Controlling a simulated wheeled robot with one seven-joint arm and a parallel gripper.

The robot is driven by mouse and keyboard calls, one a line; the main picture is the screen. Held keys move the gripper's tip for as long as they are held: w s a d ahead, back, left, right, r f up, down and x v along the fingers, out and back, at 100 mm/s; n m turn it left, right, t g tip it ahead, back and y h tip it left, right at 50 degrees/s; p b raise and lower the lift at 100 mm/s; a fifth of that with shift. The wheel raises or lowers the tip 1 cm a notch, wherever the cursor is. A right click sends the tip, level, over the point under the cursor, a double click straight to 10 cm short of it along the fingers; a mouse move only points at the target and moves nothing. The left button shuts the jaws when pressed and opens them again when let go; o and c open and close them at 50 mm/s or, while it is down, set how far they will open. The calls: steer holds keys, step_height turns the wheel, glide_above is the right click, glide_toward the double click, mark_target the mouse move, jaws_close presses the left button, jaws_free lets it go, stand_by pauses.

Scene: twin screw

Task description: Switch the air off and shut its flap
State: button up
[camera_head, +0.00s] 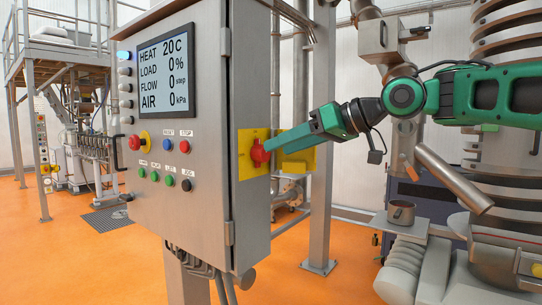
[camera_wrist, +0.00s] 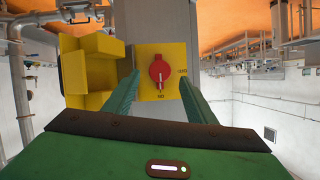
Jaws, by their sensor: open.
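The red rotary switch (camera_head: 259,154) sits on a yellow plate (camera_head: 247,166) on the side of the grey control cabinet. In the wrist view the red switch (camera_wrist: 158,68) has its white-marked handle pointing down the picture, toward a small label on the yellow plate (camera_wrist: 146,90). Another small label lies at the plate's right. The yellow flap (camera_head: 298,162) stands open beside the plate, and in the wrist view the flap (camera_wrist: 90,68) is at the left. My gripper (camera_head: 271,148) is open at the switch; in the wrist view its fingers (camera_wrist: 159,86) stand either side of it, apart from it.
The cabinet's display (camera_head: 166,72) reads AIR 0 kPa, with HEAT at 20 C. Buttons (camera_head: 168,145) cover the cabinet front. A steel post (camera_head: 322,130) stands behind the flap. A metal cup (camera_head: 401,212) stands on a ledge at the right.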

mark_target(261, 153)
steer(key=shift+x, duration=2.4)
steer(key=c, duration=1)
